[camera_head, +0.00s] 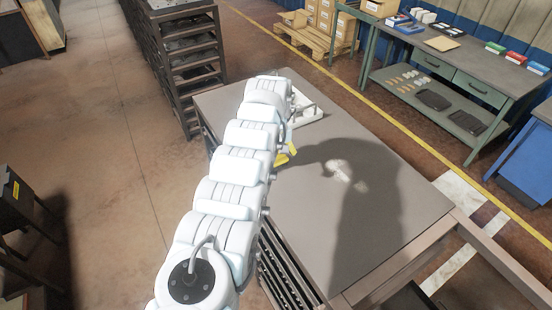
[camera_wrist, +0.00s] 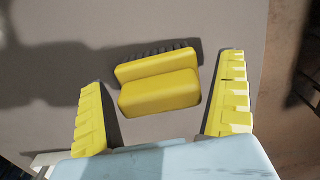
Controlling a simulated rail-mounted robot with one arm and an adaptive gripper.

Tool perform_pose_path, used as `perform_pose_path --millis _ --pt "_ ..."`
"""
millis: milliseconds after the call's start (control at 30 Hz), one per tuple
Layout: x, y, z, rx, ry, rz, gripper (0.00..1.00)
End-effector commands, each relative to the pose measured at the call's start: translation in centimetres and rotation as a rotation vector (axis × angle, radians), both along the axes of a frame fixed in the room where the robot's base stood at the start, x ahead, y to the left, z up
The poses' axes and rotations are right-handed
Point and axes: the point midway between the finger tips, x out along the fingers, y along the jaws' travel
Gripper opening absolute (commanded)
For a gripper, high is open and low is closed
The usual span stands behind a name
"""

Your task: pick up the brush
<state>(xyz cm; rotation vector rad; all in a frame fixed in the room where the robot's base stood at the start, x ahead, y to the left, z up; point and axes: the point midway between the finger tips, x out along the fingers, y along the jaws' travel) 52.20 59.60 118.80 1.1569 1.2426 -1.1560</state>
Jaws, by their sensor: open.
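The brush, a yellow block-shaped body with a row of dark bristles along its far side, lies on the grey table in the wrist view (camera_wrist: 160,90). My gripper (camera_wrist: 164,74) is open, with one yellow ridged finger to the left of the brush and one to the right. Gaps show between the brush and both fingers. In the head view my white arm reaches over the left part of the table, and small yellow parts show beside its end (camera_head: 284,156); the brush cannot be made out clearly there.
The grey table (camera_head: 400,215) is mostly clear to the right, with my arm's shadow on it. A white tray (camera_head: 306,112) sits near its far edge. A dark rack (camera_head: 185,60) stands behind left. A green workbench (camera_head: 440,62) stands apart at the back right.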

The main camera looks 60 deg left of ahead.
Motion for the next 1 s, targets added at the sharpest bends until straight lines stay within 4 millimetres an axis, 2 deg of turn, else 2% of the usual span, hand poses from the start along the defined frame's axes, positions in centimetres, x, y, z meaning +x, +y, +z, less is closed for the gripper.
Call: perform_pose_path --millis 167,200,400,433,767,867,1000 --pt "0.0 0.0 0.0 0.001 0.000 -0.001 1.00" --pt "0.0 0.0 0.0 0.000 0.000 -0.001 0.97" --pt "0.0 0.0 0.0 0.000 0.000 -0.001 0.40" --pt "0.0 0.0 0.0 0.000 0.000 -0.001 0.36" --pt "0.0 0.0 0.4 -0.001 0.000 0.000 0.35" --pt "-0.2 0.2 1.2 -0.001 0.001 0.003 0.35" --pt "-0.6 0.6 3.2 0.000 -0.001 0.010 0.35"
